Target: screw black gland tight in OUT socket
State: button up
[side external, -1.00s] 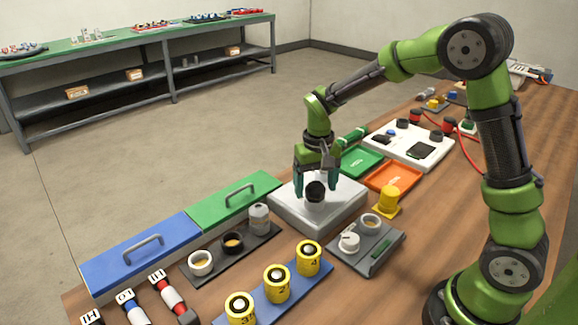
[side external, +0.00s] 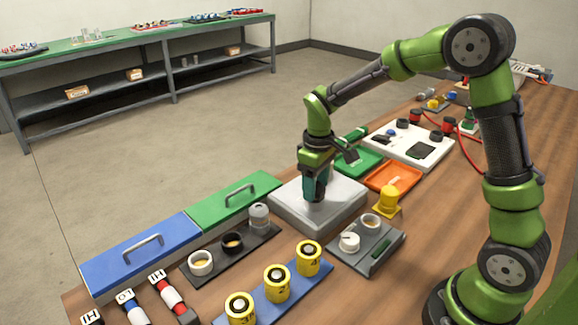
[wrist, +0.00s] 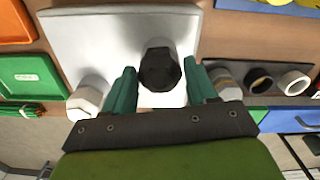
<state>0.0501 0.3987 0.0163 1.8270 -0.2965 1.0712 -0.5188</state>
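The black gland (wrist: 160,72), with a hexagonal head, stands on the pale block (wrist: 80,45) in the wrist view. My gripper (wrist: 160,67) is around it, one green finger on each side, with a narrow gap showing between each finger and the gland. In the side view my gripper (side external: 315,190) points down low over the pale block (side external: 345,208), and its fingers hide the gland. No OUT marking is readable, and the socket under the gland is mostly covered, so I cannot tell how deep the gland sits.
A pale hexagonal fitting (wrist: 86,99) stands left of my fingers. A dark tray (side external: 225,258) holds a grey cylinder (side external: 259,215) and two rings. Green (side external: 362,161) and orange (side external: 394,178) trays, a yellow fitting (side external: 390,198) and lidded boxes (side external: 140,254) lie close around the block.

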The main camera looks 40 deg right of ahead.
jog(key=c, duration=0.6)
jog(key=m, duration=0.4)
jog(key=shift+m, duration=0.3)
jog(key=m, duration=0.4)
jog(key=shift+m, duration=0.4)
jog(key=o, duration=1.1)
jog(key=n, duration=0.4)
jog(key=shift+n, duration=0.4)
jog(key=n, duration=0.4)
jog(key=shift+n, duration=0.3)
